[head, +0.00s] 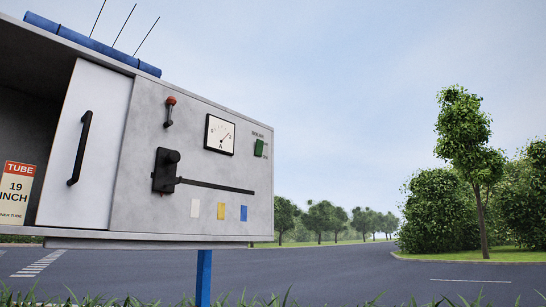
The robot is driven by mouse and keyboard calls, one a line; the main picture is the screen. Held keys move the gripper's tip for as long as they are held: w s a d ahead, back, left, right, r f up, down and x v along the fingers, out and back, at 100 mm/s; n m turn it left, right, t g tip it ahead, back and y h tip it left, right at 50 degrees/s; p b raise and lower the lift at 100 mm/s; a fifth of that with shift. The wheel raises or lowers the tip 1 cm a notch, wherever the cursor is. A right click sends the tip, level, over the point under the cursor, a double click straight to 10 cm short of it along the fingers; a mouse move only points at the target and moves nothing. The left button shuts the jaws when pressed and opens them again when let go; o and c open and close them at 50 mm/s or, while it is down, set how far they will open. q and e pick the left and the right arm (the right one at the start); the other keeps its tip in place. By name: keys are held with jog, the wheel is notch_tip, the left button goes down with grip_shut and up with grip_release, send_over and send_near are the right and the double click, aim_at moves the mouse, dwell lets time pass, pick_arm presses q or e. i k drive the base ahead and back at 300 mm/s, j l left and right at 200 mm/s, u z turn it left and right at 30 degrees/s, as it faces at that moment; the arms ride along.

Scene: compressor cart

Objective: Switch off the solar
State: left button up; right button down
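A grey control panel (190,110) fills the left half of the head view. A small green rocker switch (259,148) sits at its upper right, with small dark lettering above and beside it that is too small to read surely. Which way the switch is set is hard to tell. A red-knobbed lever (169,111) points up at the panel's upper left. A square dial (219,135) marked A is between them. Neither of my grippers is in view.
A black knob block (166,171) with a long slot (217,186) is below the lever. White, yellow and blue tags line the lower panel. A sliding door (85,145) with a black handle and a boxed tube (16,194) are at left. Right is open road.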

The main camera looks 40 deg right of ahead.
aim_at(259, 143)
jog(key=l, duration=1.35)
